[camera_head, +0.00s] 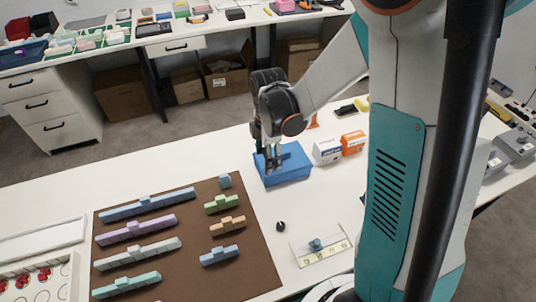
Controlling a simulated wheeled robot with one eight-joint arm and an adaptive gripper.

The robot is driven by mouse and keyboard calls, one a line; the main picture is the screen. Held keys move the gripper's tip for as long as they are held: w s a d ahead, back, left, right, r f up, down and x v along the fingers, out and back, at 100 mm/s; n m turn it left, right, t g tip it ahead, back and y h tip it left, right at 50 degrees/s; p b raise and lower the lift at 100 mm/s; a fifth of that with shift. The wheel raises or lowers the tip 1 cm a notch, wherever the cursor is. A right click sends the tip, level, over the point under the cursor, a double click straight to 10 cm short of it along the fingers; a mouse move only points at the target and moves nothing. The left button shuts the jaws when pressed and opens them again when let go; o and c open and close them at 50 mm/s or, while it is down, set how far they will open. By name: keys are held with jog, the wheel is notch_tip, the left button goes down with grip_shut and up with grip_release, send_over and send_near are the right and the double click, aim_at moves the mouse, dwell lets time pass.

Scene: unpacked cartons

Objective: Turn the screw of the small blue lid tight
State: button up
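A blue box-like thing (296,167) stands on the white table near the middle of the view. I cannot tell whether its top is the small blue lid, and no screw can be made out on it. My gripper (273,167) points down over its left part, with the fingertips at or just above it. Whether the fingers touch it or hold something small is too small to tell. A small blue piece (316,244) sits on a clear plate (322,257) nearer the front; it could also be a lid, but no screw shows.
A small black round piece (281,226) lies on the white table (255,210). White (327,151) and orange (353,143) boxes stand right of the blue one. A brown mat (185,262) with several coloured blocks lies left. My arm covers the right side.

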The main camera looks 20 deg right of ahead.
jog(key=shift+f+b, duration=0.35)
jog(key=shift+f, duration=0.15)
jog(key=m, duration=0.4)
jog(key=shift+b, duration=0.3)
jog(key=m, duration=0.5)
jog(key=shift+b, duration=0.3)
jog(key=m, duration=0.5)
jog(key=m+b, duration=0.1)
jog(key=m, duration=0.5)
jog(key=shift+n, duration=1)
jog(key=shift+r, duration=0.15)
